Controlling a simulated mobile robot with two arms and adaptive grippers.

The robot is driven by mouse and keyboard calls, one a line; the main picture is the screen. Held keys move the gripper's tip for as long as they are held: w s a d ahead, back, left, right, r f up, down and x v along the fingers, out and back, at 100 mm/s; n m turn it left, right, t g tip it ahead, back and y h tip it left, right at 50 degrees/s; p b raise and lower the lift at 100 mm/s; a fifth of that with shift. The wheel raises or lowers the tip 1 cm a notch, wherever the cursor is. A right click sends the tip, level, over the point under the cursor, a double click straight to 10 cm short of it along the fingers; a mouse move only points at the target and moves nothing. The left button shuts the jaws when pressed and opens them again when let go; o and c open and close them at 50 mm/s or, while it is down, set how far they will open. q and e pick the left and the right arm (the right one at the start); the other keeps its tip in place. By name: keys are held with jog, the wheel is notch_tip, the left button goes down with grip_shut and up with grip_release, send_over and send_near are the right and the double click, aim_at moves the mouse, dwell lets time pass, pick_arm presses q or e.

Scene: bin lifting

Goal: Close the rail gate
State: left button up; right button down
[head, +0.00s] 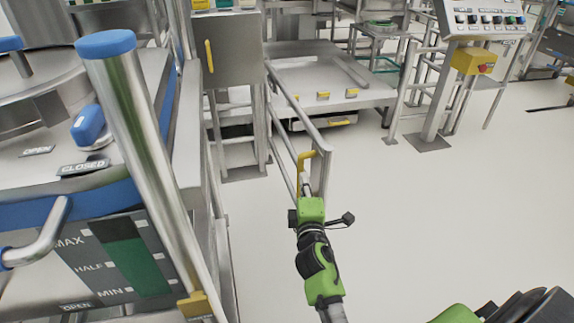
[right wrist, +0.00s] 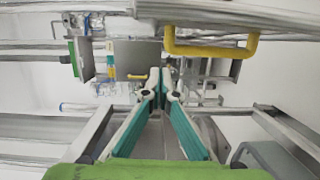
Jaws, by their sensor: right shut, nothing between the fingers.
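The rail gate (head: 295,103) is a grey metal frame that reaches from beside the platform toward me. It stands swung out, with a yellow handle (head: 304,160) at its near end. My right gripper (head: 305,183) is shut and empty, close by the near end of the gate and just below the handle in the head view. In the right wrist view the shut fingers (right wrist: 160,76) point forward, and the yellow handle (right wrist: 210,49) is above and right of them, apart from the fingers. I cannot tell whether the gripper touches the gate frame. My left gripper is not in view.
A large steel vessel with blue-capped post (head: 107,44) fills the left side. A grey cabinet (head: 228,60) stands left of the gate. A low platform (head: 325,85) is behind it. A control panel (head: 487,20) stands at the upper right. The floor (head: 430,200) right of the gate is clear.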

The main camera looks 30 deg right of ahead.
aim_at(315, 153)
jog(key=x, duration=0.7)
jog(key=r+b+x, duration=0.1)
jog(key=x, duration=0.2)
jog(key=shift+w+d+r, duration=0.1)
jog(key=shift+w+d, duration=0.1)
jog(key=shift+d, duration=0.2)
jog(key=shift+s+d+p, duration=0.2)
jog(key=shift+d, duration=0.4)
jog(key=shift+s+d+p, duration=0.2)
jog(key=shift+s+d, duration=0.05)
jog(key=shift+d, duration=0.35)
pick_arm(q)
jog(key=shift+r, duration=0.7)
pick_arm(e)
jog(key=shift+s+d, duration=0.1)
jog(key=shift+d, duration=0.4)
